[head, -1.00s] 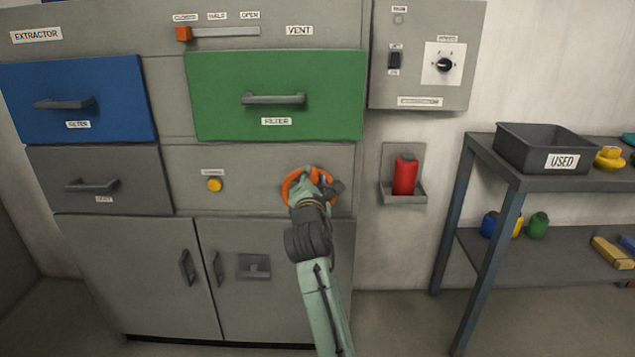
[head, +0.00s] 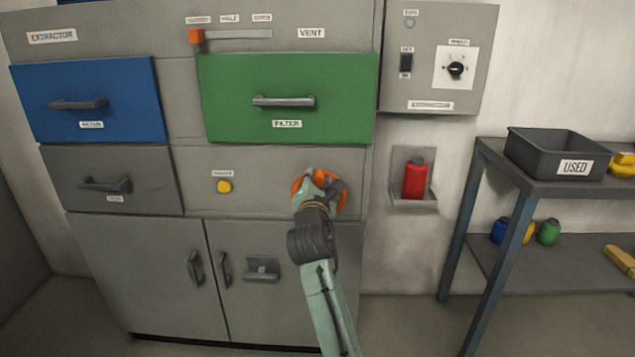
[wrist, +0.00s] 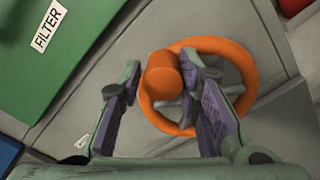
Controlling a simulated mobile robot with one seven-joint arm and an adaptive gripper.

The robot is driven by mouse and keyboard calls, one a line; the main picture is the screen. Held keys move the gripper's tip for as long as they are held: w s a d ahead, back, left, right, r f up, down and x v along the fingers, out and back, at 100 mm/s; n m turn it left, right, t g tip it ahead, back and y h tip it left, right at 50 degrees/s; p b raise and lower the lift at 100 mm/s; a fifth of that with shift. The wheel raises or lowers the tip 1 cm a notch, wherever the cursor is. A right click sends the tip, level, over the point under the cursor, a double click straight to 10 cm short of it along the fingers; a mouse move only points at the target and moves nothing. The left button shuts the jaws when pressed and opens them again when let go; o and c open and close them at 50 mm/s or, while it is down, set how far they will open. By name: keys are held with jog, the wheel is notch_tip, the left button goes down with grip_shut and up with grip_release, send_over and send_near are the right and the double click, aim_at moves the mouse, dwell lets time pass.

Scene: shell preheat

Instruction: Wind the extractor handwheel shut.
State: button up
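The handwheel (wrist: 240,64) is an orange ring with grey spokes and a thick orange knob (wrist: 162,80) standing out from its upper left, seen in the wrist view. In the head view the handwheel (head: 342,200) sits on the grey panel below the green drawer, partly hidden behind my gripper (head: 318,180). In the wrist view my gripper (wrist: 162,72) has its fingertips on either side of the knob, close against it, and appears shut on it. The contact on the left side is hard to make out.
Above the handwheel is the green filter drawer (head: 290,85) with a protruding handle. A yellow button (head: 224,186) is to the left. The red canister (head: 414,180) in a wall holder and the blue-legged shelf (head: 490,260) are to the right. Open floor lies in front.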

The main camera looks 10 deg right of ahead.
jog(key=shift+o, duration=1.4)
jog(key=shift+s, duration=0.1)
jog(key=v, duration=1.1)
jog(key=shift+s, duration=0.4)
jog(key=shift+a, duration=0.1)
